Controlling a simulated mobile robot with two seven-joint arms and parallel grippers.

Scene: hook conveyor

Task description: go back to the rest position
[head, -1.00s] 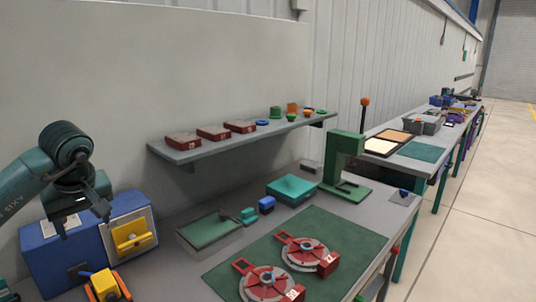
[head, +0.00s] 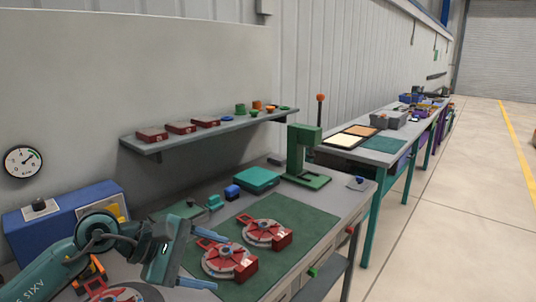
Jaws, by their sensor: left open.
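My left gripper (head: 207,260) comes in from the lower left, low over the front left part of the workbench. Its two blue fingers point right and stand apart, with nothing between them. They are to the left of the nearer red round fixture (head: 230,262) on the dark green mat (head: 306,229). A second red round fixture (head: 267,234) lies farther back on the mat. My right gripper is not in view.
A blue box (head: 30,232) stands at the bench's left. A shelf (head: 215,129) holds red boxes and small coloured parts. A green press (head: 304,158) and a teal box (head: 256,179) stand behind the mat. Open floor (head: 460,210) lies to the right.

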